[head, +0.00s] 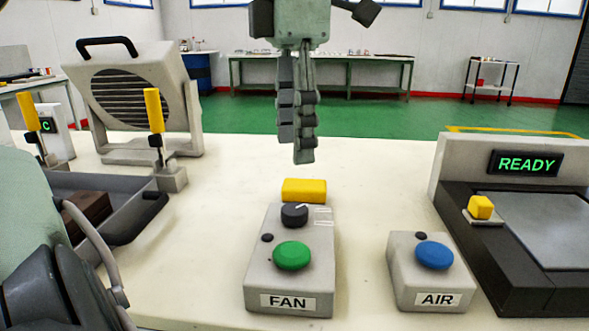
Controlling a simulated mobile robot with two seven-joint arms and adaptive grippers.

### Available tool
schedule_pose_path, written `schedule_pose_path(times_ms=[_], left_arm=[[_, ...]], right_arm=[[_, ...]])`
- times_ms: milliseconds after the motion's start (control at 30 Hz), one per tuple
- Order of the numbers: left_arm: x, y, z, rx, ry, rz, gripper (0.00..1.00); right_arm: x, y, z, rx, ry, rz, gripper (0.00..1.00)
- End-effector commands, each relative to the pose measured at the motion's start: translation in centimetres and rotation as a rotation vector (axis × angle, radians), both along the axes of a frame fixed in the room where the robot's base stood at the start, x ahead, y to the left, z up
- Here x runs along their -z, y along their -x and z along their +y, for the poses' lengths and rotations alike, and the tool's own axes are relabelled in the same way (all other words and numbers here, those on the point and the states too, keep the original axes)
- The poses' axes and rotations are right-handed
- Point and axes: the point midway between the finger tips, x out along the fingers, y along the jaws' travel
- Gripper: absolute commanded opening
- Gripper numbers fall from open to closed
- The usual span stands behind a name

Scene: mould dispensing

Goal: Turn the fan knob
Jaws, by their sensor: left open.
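The fan control box (265,285) is grey, labelled FAN, and stands on the white bench in the middle front. On its top is the dark round fan knob (294,215) with a light pointer mark, behind a large green button (292,256). My left gripper (297,148) hangs from the top of the picture, fingers pointing down. It is open and empty, seen nearly side-on, above and behind the knob and apart from it. My right gripper is not in view.
A yellow block (304,190) sits at the fan box's back edge. The AIR box (400,285) with a blue button stands to its right. A dark machine with a READY display (525,163) is farther right. A fan unit (130,90) and a grey tray (75,185) are left.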

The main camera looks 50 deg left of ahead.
Motion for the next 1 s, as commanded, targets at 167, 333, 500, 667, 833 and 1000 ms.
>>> schedule_pose_path(times_ms=[167,333,500,667,833,1000], left_arm=[[-2.1,0.0,0.0,-0.001,-0.001,0.000,0.53],[-2.6,0.0,0.0,0.000,-0.001,0.000,0.53],[-2.6,0.0,0.0,0.000,0.000,0.000,0.53],[-2.5,0.0,0.0,0.000,0.000,0.000,0.53],[-2.5,0.0,0.0,0.000,0.000,0.000,0.53],[-2.5,0.0,0.0,0.000,0.000,0.000,0.53]], right_arm=[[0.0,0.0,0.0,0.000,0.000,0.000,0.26],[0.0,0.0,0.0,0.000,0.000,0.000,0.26],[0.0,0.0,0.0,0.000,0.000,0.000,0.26],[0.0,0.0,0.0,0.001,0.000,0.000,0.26],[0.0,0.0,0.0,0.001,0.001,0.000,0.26],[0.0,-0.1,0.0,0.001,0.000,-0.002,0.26]])
